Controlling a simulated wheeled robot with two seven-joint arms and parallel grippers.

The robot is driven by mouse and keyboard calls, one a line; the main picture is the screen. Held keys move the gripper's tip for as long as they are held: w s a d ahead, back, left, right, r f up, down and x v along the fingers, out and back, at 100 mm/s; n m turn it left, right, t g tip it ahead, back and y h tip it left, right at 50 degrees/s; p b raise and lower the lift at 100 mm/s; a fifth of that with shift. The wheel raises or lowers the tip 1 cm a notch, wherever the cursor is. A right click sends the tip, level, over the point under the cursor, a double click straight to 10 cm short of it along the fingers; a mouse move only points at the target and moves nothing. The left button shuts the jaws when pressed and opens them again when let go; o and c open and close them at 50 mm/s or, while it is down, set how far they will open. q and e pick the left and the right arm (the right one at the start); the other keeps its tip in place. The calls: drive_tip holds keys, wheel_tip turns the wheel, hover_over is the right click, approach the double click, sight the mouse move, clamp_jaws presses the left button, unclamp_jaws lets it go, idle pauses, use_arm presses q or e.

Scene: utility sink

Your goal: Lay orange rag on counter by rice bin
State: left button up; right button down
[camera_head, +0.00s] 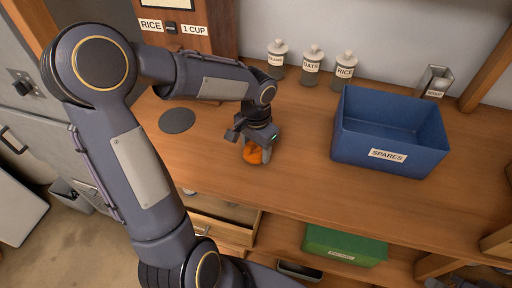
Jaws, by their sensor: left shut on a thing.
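The orange rag (253,153) is a small bunched piece on the wooden counter (300,185), left of the blue bin. My left gripper (259,143) points down and is shut on the rag, partly hiding it. I cannot tell whether the rag rests on the counter or hangs just above it. A wooden dispenser panel (222,30) with labels RICE (151,25) and 1 CUP stands at the back left, partly behind my left arm. A jar labelled RICE (344,72) stands by the back wall. My right gripper is not in view.
A blue SPARES bin (388,132) stands on the right of the counter. Two more labelled jars, beans (276,60) and OATS (312,66), stand at the back. A dark round disc (177,120) lies at the left. A green bin (343,245) sits on the shelf below.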

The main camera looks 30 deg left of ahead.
sight(256, 149)
use_arm(q)
drive_tip(key=shift+f, duration=0.25)
drive_tip(key=shift+f, duration=0.2)
drive_tip(key=o, duration=1)
drive_tip(key=shift+r, duration=0.1)
drive_tip(key=shift+c, duration=0.2)
wheel_tip(256, 149, up, 12)
drive_tip(key=s+d+f+n+t+h, duration=0.1)
drive_tip(key=s+d+n+t+h, duration=0.1)
drive_tip(key=s, duration=0.6)
drive_tip(key=s+d+f+n+t+h, duration=0.1)
drive_tip(key=s+d+n+t, duration=0.1)
drive_tip(key=s, duration=0.7)
drive_tip(key=shift+d+f+t+h, duration=0.2)
drive_tip(key=shift+f+t+h, duration=0.15)
drive_tip(key=shift+t, duration=0.45)
